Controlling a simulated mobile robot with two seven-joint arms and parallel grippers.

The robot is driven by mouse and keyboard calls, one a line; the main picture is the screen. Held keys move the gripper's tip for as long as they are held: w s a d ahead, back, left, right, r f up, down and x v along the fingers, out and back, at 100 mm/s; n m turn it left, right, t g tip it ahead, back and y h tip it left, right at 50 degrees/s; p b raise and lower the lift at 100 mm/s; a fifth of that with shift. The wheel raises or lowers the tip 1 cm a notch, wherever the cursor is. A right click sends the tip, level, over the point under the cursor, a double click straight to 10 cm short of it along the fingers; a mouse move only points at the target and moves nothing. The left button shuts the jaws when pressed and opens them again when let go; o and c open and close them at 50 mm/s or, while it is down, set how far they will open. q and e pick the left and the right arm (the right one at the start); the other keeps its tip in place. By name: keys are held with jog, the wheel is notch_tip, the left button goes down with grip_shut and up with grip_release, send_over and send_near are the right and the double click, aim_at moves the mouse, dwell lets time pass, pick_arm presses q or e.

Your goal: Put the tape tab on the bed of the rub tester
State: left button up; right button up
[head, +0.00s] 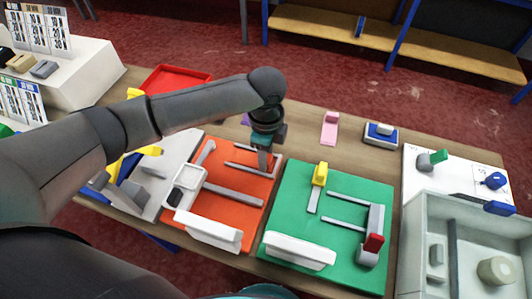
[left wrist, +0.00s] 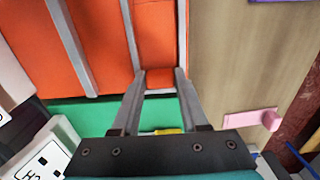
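The likely rub tester is an orange board (head: 234,209) with grey rails and white blocks; I cannot tell for certain. My left gripper (head: 267,162) points down over its far right part, low near the rails. In the left wrist view, my left gripper (left wrist: 160,78) has its fingertips apart with an orange patch between them. I cannot tell whether that patch is a held piece or the board. A pink piece with a flat strip and raised end (head: 330,127) lies on the table behind; it may be the tape tab. My right gripper is not in view.
A green board (head: 285,205) with a yellow-handled piece (head: 319,174) stands close to the right. A blue and white block (head: 381,133), a red tray (head: 176,78) and a grey bin (head: 420,246) are also around. Bare wood (head: 300,145) shows behind the boards.

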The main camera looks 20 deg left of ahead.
pick_arm(q)
jog(key=o, duration=0.5)
jog(key=shift+c, duration=0.2)
notch_tip(320, 180, up, 12)
jog(key=p, duration=0.2)
jog(key=shift+r, duration=0.2)
